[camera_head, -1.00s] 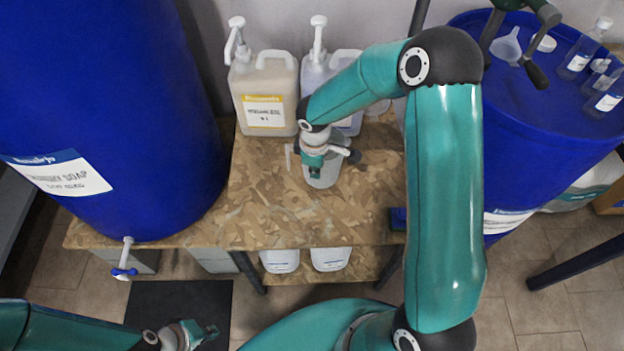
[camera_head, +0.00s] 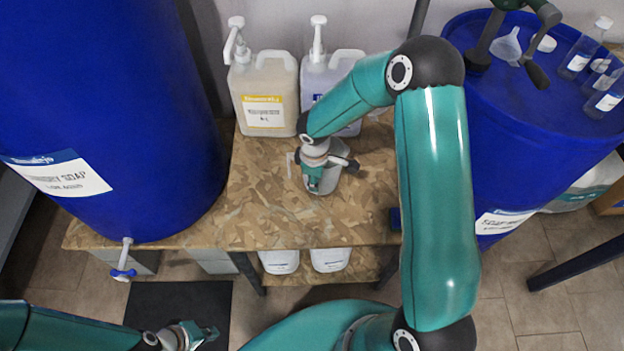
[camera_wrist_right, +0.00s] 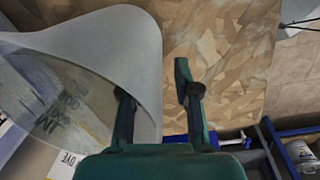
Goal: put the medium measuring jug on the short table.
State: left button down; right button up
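A grey translucent measuring jug (camera_head: 328,186) stands on the wood-chip table (camera_head: 270,215), mostly covered by my right gripper (camera_head: 313,184) above it. In the right wrist view the jug (camera_wrist_right: 90,50) fills the left side. There my right gripper (camera_wrist_right: 153,82) is open, its fingers apart. One finger overlaps the jug and the other is outside, right of its wall; I cannot tell whether either touches. Whether this jug is the medium one, or this table the short one, is not clear. My left gripper (camera_head: 192,336) is open and empty at the bottom left.
Two pump bottles (camera_head: 265,95) (camera_head: 325,75) stand at the table's back. A big blue drum (camera_head: 110,120) is on the left. Another blue drum (camera_head: 540,120) on the right carries small bottles and a funnel. White containers (camera_head: 330,260) sit below.

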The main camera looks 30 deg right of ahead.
notch_tip(320, 180, up, 11)
jog(key=a, duration=0.1)
jog(key=s+a+f+m+y, duration=0.1)
jog(key=s+a+f, duration=0.1)
jog(key=a+f, duration=0.1)
jog(key=s+a+f+m+y, duration=0.1)
jog(key=s+a+f, duration=0.1)
jog(key=a+f, duration=0.2)
jog(key=s+a+f+m+y, duration=0.1)
jog(key=s+a+f, duration=0.2)
jog(key=f, duration=0.1)
jog(key=shift+s+a+f+m+g+y+p, duration=0.1)
jog(key=shift+a+f+m+g+y+p, duration=0.1)
jog(key=shift+f+m+g+y+p, duration=0.15)
jog(key=s+a+f+m+y, duration=0.1)
jog(key=s+a+f+m, duration=0.4)
jog(key=s, duration=0.4)
notch_tip(320, 180, down, 3)
jog(key=shift+s+a+r+m, duration=0.1)
jog(key=shift+s+a+m, duration=0.3)
jog(key=shift+m, duration=0.35)
